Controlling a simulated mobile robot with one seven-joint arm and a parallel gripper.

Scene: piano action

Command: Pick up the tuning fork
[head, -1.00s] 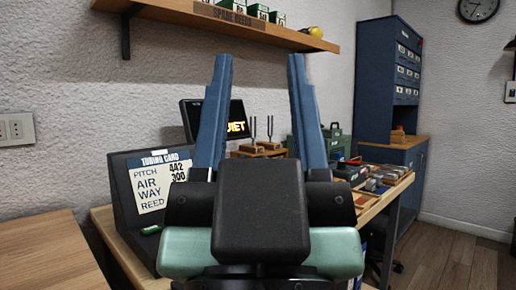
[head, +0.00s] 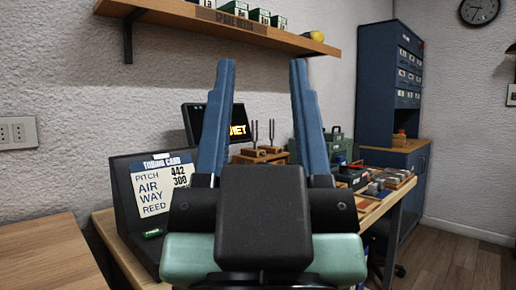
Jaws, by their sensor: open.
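Two dark tuning forks stand upright on small wooden resonator blocks on the workbench, framed between my fingers in the head view. The left tuning fork (head: 255,136) is on the left block (head: 250,158). The right tuning fork (head: 271,134) is on the right block (head: 272,149). My gripper (head: 262,63) is open and empty, its two blue fingers pointing up in the picture. The forks appear well beyond the gripper, touching neither finger. The gripper's dark body hides the bench in front of the blocks.
A screen (head: 195,122) stands behind the left finger. A black stand with a tuning card (head: 163,190) is at the left of the bench. A green case (head: 335,147) and a cluttered tray (head: 390,181) are at the right. A shelf (head: 180,14) hangs above.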

